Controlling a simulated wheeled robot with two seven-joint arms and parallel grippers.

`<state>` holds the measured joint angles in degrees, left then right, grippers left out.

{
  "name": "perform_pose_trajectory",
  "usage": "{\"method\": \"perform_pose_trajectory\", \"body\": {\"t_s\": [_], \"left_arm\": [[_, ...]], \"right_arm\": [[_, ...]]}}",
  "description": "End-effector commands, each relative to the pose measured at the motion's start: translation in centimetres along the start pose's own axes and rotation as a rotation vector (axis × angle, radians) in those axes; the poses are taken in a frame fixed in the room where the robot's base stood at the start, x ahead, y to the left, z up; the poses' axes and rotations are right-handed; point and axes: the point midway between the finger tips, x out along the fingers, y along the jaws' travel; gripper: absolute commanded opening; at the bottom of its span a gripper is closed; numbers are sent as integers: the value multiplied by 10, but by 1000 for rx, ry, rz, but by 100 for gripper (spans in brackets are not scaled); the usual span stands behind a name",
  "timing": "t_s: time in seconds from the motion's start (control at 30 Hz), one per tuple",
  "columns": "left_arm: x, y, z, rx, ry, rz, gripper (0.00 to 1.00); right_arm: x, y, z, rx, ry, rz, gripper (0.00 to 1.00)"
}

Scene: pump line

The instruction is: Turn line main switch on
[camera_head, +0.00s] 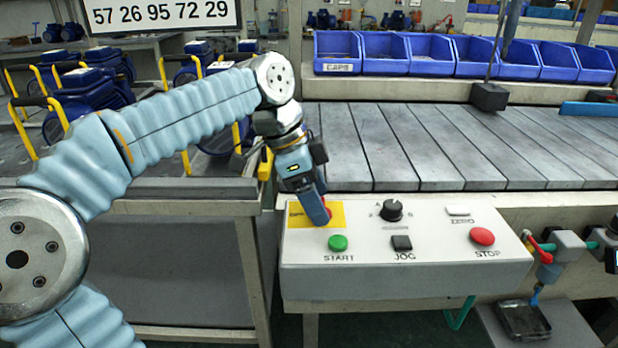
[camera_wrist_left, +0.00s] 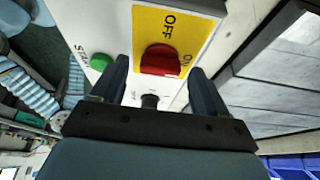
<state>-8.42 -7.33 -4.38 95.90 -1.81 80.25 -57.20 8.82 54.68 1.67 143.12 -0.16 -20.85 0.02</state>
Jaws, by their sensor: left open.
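The main switch is a red knob (camera_wrist_left: 161,60) on a yellow plate (camera_wrist_left: 144,22) marked OFF, with a partly hidden second label beside the knob, in the left wrist view. In the head view the yellow plate (camera_head: 298,217) sits at the left end of the grey control box (camera_head: 400,275), and the knob is mostly hidden by my gripper. My left gripper (camera_head: 318,208) points down over the plate. In the left wrist view its open fingers (camera_wrist_left: 159,68) stand on either side of the knob, with gaps visible. I cannot tell contact. My right gripper is not in view.
The box also carries a green START button (camera_head: 338,243), a black JOG button (camera_head: 402,243), a red STOP button (camera_head: 482,236), a black selector knob (camera_head: 391,210) and a white ZERO switch (camera_head: 458,210). A slatted conveyor (camera_head: 430,150) and blue bins (camera_head: 385,52) lie behind.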

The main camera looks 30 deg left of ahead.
Motion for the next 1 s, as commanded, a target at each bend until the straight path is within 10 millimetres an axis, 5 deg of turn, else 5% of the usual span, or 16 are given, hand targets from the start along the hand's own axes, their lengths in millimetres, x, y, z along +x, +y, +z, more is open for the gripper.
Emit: {"method": "perform_pose_trajectory", "body": {"t_s": [0.53,1.0], "left_arm": [[-116,-1,-1,0,2,-3,74],[-134,0,0,0,0,-1,74]], "right_arm": [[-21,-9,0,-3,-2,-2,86],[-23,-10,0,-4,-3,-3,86]]}}
